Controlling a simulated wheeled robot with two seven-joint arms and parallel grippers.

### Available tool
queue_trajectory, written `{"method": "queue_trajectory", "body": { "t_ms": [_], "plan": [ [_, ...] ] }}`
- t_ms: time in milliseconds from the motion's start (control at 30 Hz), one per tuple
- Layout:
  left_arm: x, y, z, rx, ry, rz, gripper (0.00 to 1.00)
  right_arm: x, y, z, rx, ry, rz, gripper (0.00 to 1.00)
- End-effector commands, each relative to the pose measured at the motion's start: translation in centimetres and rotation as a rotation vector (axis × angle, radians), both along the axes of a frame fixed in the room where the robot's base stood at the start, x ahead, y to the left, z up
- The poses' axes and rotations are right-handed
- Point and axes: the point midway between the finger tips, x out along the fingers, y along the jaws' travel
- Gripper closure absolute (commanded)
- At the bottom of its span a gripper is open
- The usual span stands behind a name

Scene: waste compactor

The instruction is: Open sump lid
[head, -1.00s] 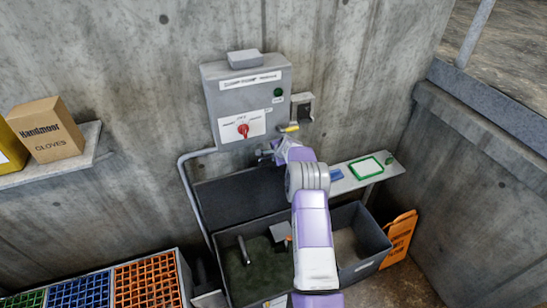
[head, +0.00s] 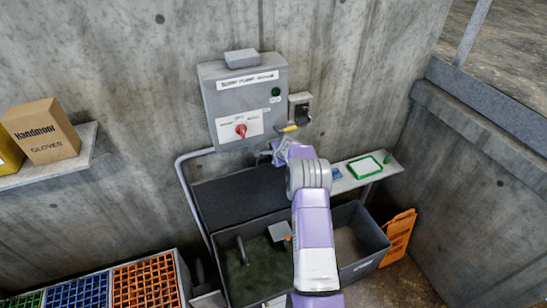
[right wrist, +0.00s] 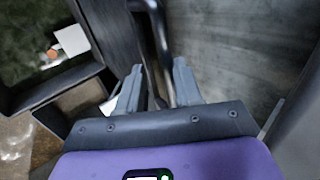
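A dark panel, which looks like the sump lid (head: 238,188), stands raised and tilted against the wall behind the grey sump box (head: 372,228). The box's left compartment holds murky green liquid (head: 258,272). My right gripper (head: 268,154) is at the panel's top edge, below the control box. In the right wrist view my right gripper (right wrist: 156,72) has its fingers apart, with a dark bent bar (right wrist: 158,35) between or just beyond them. Whether the fingers touch the bar is unclear. My left gripper is out of view.
A grey control box (head: 268,85) with a red knob (head: 241,131) hangs above the panel. A shelf with a green-rimmed tray (head: 368,167) is at right. An orange floor sign (head: 398,240) stands beside the box. Coloured crates (head: 147,287) are at lower left.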

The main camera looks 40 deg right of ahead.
Motion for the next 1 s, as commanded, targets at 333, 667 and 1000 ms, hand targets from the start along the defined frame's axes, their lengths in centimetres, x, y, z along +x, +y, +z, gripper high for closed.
{"method": "queue_trajectory", "body": {
  "t_ms": [333, 667, 1000],
  "plan": [
    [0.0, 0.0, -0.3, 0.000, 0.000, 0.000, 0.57, -2.8, 1.2, 4.0, -0.003, -0.004, 0.001, 0.66],
    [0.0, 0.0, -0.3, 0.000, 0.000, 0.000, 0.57, -3.5, 1.5, 4.9, -0.003, -0.004, 0.000, 0.66],
    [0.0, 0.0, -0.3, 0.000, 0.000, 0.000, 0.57, -3.5, 1.5, 4.9, -0.003, -0.004, 0.000, 0.66]
  ]
}}
